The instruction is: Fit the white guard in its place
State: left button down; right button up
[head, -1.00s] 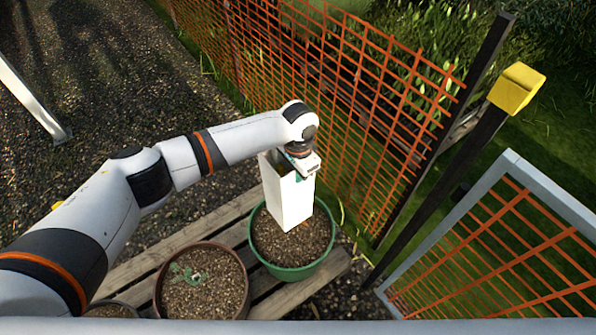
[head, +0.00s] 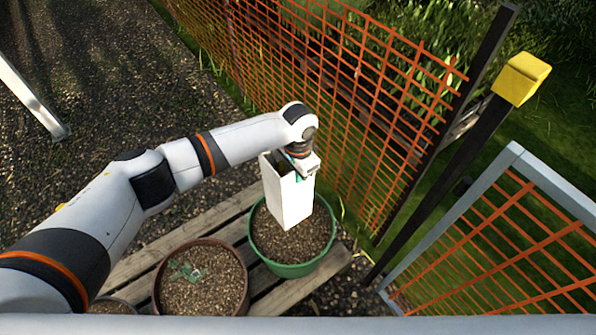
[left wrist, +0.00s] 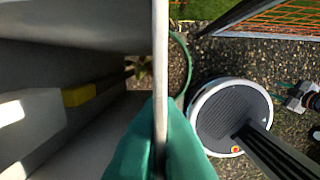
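The white guard (head: 289,201) is a tall, open-topped square sleeve. In the head view it is upright with a slight lean, its lower end at the soil of the green pot (head: 290,270). I cannot tell whether it rests on the soil. My left gripper (head: 300,174) is at its top rim. In the left wrist view my left gripper's teal fingertips (left wrist: 160,140) are shut on one wall of the guard (left wrist: 160,60). A little green leaf (left wrist: 141,68) shows past the guard's inner side. My right gripper (left wrist: 284,93) seems to show small at the right edge; its opening is unclear.
A brown pot (head: 203,243) with a small seedling (head: 186,270) stands left of the green pot on wooden slats (head: 206,222). Orange mesh fencing (head: 350,110) stands close behind. A dark post with a yellow cap (head: 521,79) and a grey-framed mesh panel (head: 480,185) are at right.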

pick_arm(q)
jog(key=b, duration=0.3)
send_over(298, 197)
jog(key=shift+w+f, duration=0.15)
jog(key=shift+f, duration=2.55)
notch_tip(298, 197, down, 6)
jog(key=b, duration=0.4)
jog(key=shift+f, duration=0.25)
jog(key=c, duration=1.6)
grip_release()
jog(key=shift+o, duration=0.2)
jog(key=shift+r, duration=0.1)
notch_tip(298, 197, up, 12)
jog(key=shift+p, duration=0.35)
